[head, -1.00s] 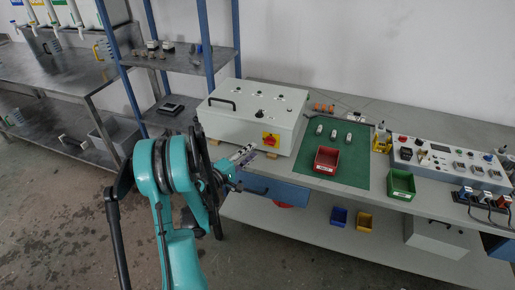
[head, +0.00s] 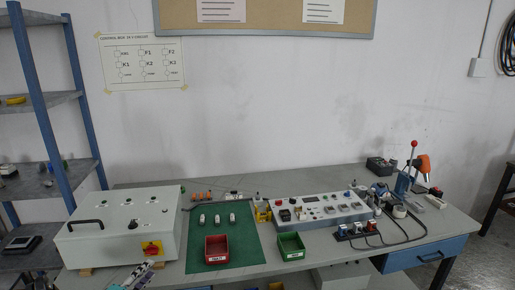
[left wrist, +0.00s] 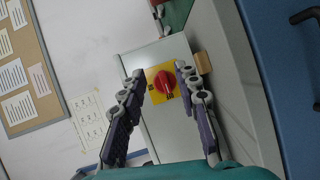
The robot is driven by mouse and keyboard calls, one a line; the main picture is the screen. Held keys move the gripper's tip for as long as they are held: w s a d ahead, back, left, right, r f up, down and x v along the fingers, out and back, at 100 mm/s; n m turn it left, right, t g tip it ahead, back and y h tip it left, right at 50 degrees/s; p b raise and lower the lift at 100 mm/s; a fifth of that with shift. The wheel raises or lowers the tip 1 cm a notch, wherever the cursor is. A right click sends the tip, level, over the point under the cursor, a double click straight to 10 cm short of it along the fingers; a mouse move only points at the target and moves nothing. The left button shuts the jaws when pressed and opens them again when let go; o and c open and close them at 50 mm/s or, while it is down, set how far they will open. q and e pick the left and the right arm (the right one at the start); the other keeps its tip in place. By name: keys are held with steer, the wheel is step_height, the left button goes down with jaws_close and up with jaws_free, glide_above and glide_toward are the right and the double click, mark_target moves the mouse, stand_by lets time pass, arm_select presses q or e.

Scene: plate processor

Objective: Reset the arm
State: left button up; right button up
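My left gripper (head: 134,277) shows only at the bottom edge of the head view, in front of the pale control box (head: 105,228). In the left wrist view its two dark, jointed fingers (left wrist: 160,71) are spread apart with nothing between them. Beyond the fingertips is the box's red rotary switch (left wrist: 165,82) on a yellow plate. The same switch shows in the head view (head: 152,248). I cannot tell how far the fingertips are from it; no contact is visible. Most of my left arm is out of the head view. My right gripper is not in view.
The grey workbench (head: 330,255) holds a green mat (head: 243,257), a red bin (head: 216,249), a green bin (head: 291,246) and a long control panel (head: 320,208). A blue-framed shelf (head: 45,90) stands at the left. The bench's blue drawer (head: 425,254) is at the right.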

arm_select(q)
steer(key=s+d+r+m+g, duration=0.1)
steer(key=s+d+m+g, duration=0.25)
steer(key=d, duration=0.45)
steer(key=s+d+r+m+g, duration=0.1)
steer(key=s+d+m+g, duration=0.25)
steer(key=d, duration=0.55)
steer(key=s+d+m+g+y, duration=0.1)
steer(key=s+m+y, duration=0.3)
steer(key=s, duration=1.1)
steer(key=d+m, duration=0.1)
steer(key=m, duration=0.2)
steer(key=shift+d+f+g, duration=0.3)
steer(key=shift+d, duration=0.1)
steer(key=shift+w, duration=0.15)
